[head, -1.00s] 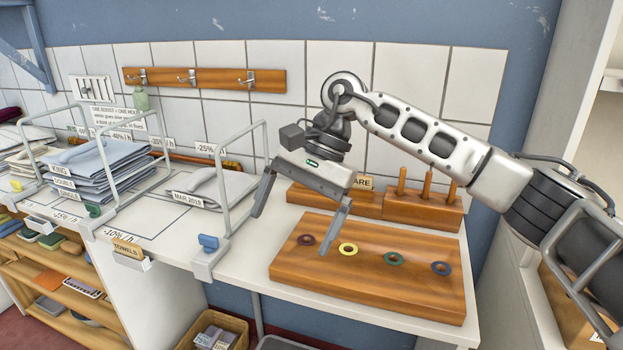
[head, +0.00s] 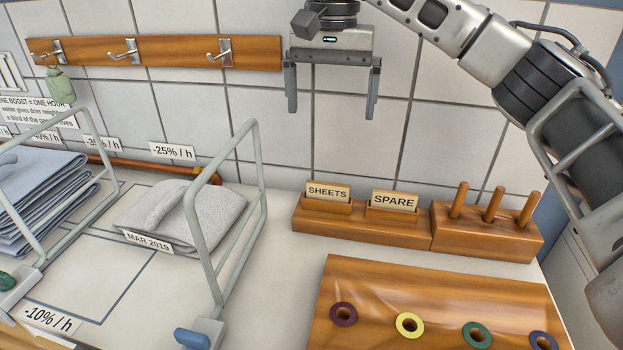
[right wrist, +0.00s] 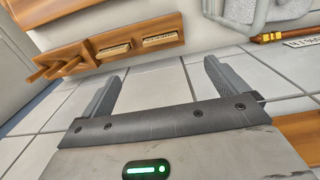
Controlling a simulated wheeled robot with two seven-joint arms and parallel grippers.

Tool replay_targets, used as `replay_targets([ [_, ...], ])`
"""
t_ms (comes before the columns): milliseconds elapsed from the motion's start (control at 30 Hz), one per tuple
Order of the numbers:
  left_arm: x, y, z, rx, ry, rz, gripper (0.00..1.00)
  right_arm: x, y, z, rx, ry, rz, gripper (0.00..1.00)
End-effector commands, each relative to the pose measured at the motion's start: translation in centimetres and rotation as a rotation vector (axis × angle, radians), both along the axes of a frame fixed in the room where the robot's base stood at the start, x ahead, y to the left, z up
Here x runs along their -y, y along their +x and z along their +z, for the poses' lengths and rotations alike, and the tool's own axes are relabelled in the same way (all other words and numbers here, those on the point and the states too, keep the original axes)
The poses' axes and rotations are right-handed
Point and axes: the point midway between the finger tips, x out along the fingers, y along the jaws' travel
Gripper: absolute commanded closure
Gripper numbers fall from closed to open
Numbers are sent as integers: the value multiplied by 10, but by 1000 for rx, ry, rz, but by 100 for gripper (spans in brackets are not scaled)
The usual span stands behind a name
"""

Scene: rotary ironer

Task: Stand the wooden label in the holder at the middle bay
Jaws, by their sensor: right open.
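Two wooden labels stand in slots of a wooden block (head: 405,233) at the back of the table. They are the SHEETS label (head: 328,192) and the SPARE label (head: 394,200). My right gripper (head: 331,108) is open and empty, fingers pointing down, in front of the tiled wall and higher in the picture than the SHEETS label. In the right wrist view the gripper (right wrist: 162,72) shows its two fingers apart with nothing between them; the block (right wrist: 90,58) with both labels lies beyond. The holder at the middle bay does not show now. My left gripper is not in view.
A peg stand (head: 487,232) adjoins the block. A wooden board (head: 440,290) with coloured rings lies in front. Wire dividers (head: 262,205) stand left, around a grey folded cloth (head: 170,218). A hook rail (head: 170,52) is on the wall.

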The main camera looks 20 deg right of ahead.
Motion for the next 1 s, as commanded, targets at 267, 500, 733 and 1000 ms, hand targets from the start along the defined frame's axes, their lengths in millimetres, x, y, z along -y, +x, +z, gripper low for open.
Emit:
replay_targets([
  [267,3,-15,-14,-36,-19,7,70,1,-1,-58,-4,1,0,2],
  [500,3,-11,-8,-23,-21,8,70,0,0,-95,-2,2,-1,2],
  [733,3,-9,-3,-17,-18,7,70,1,4,-110,-3,1,-1,2],
  [1000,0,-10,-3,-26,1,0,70,2,11,-147,-2,3,0,2],
])
